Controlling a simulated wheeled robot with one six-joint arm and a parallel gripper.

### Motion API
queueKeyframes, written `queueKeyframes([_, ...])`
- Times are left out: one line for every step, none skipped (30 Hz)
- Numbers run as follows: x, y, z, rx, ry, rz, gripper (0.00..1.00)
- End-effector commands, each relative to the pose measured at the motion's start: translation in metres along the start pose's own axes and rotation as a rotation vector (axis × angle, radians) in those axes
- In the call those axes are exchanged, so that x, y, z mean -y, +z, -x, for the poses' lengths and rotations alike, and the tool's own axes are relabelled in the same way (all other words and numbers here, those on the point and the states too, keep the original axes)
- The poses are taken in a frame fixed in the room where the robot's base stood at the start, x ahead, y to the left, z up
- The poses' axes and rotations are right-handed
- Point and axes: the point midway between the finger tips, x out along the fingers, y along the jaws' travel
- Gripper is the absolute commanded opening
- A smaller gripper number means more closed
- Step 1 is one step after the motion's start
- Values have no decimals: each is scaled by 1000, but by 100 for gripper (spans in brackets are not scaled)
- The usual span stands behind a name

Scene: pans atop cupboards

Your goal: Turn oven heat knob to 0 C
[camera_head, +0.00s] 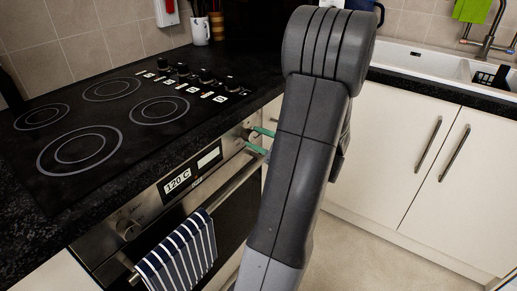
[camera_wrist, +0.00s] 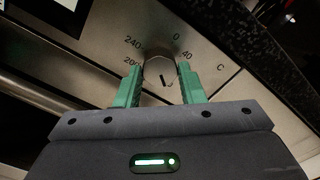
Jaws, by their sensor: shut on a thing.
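The oven heat knob (camera_wrist: 160,73) is a round metal knob on the oven's steel front panel, with a dark mark on its face. Printed numbers 0, 40, 200 and 240 and a C stand around it in the wrist view. My gripper (camera_wrist: 160,66) has its green fingers on either side of the knob, shut on it. In the head view, the green fingers of my gripper (camera_head: 251,137) reach the right end of the panel, with most of the gripper hidden behind my arm. The oven display (camera_head: 177,181) reads 120 C.
A second knob (camera_head: 128,229) is at the panel's left end. A striped towel (camera_head: 180,258) hangs on the oven handle below. The black hob (camera_head: 120,120) with several small knobs lies above. White cupboards (camera_head: 400,150) stand right, with open floor before them.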

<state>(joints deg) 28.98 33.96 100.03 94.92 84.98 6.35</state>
Motion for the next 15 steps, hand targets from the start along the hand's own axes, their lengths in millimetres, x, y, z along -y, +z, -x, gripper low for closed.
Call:
queueKeyframes([-4, -4, 0, 0, 0, 47, 13])
queueKeyframes([-4, -5, 0, 0, 0, 76, 13])
queueKeyframes([-4, -5, 0, 0, 0, 114, 13])
queueKeyframes([-4, -5, 0, 0, 0, 142, 13])
queueKeyframes([-4, -5, 0, 0, 0, 171, 13])
queueKeyframes([-4, -5, 0, -1, 0, 209, 13])
queueKeyframes([-4, -5, 0, -1, 0, 237, 13])
queueKeyframes([-4, -5, 0, -1, 0, 267, 13])
queueKeyframes([-4, -5, 0, -1, 0, 303, 13])
queueKeyframes([-4, -5, 0, -1, 0, 332, 13])
queueKeyframes([-4, -5, 0, -1, 0, 361, 13])
queueKeyframes([-4, -5, 0, -1, 0, 398, 13])
queueKeyframes([-4, -5, 0, 0, 0, 427, 13])
queueKeyframes([-4, -5, 0, 0, 1, 456, 13])
queueKeyframes([-4, -5, 0, 0, 1, 494, 13])
